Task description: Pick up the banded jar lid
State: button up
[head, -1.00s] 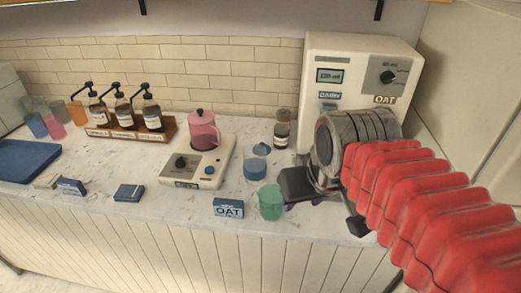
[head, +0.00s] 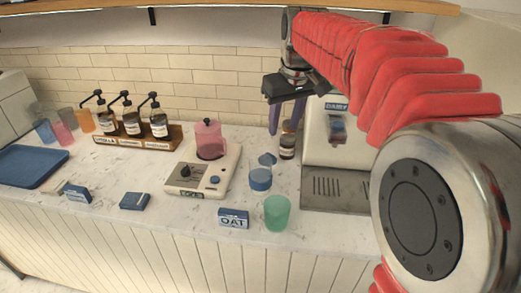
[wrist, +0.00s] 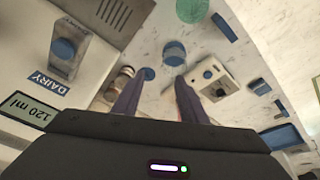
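A small blue lid-like piece (head: 266,159) lies on the counter behind a blue cup; it also shows in the wrist view (wrist: 148,73). A dark jar (head: 288,146) with a pale label stands just right of it and shows in the wrist view (wrist: 119,85). I cannot make out a band on the blue piece, nor tell for sure that it is the jar's lid. My gripper (head: 285,130) hangs above the back of the counter near the jar, its purple fingers apart and nothing between them. In the wrist view the gap (wrist: 156,88) lies toward the blue piece.
The blue cup (head: 260,180) and green cup (head: 277,213) stand in front. A scale (head: 202,178) with a pink pitcher (head: 209,142) is left. The milk machine (head: 325,150) stands right. Pump bottles (head: 133,122) and a blue tray (head: 33,166) are further left.

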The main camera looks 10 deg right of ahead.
jog(key=w+f+n+g, duration=0.1)
jog(key=w+f, duration=0.4)
jog(key=w, duration=0.4)
jog(key=w+f+n, duration=0.1)
jog(key=w+f, duration=0.4)
jog(key=w, duration=0.5)
jog(key=shift+d+f+n+g, duration=0.3)
jog(key=shift+g, duration=0.1)
send_over(268, 154)
jog(key=f, duration=0.5)
jog(key=s+f, duration=0.1)
jog(key=f, duration=0.1)
jog(key=shift+f, duration=0.3)
jog(key=shift+w+f, duration=0.1)
jog(key=shift+f, duration=0.35)
jog(key=shift+f, duration=0.1)
jog(key=shift+w+f, duration=0.25)
jog(key=shift+f, duration=1)
jog(key=shift+w+f, duration=0.2)
jog(key=shift+f, duration=1)
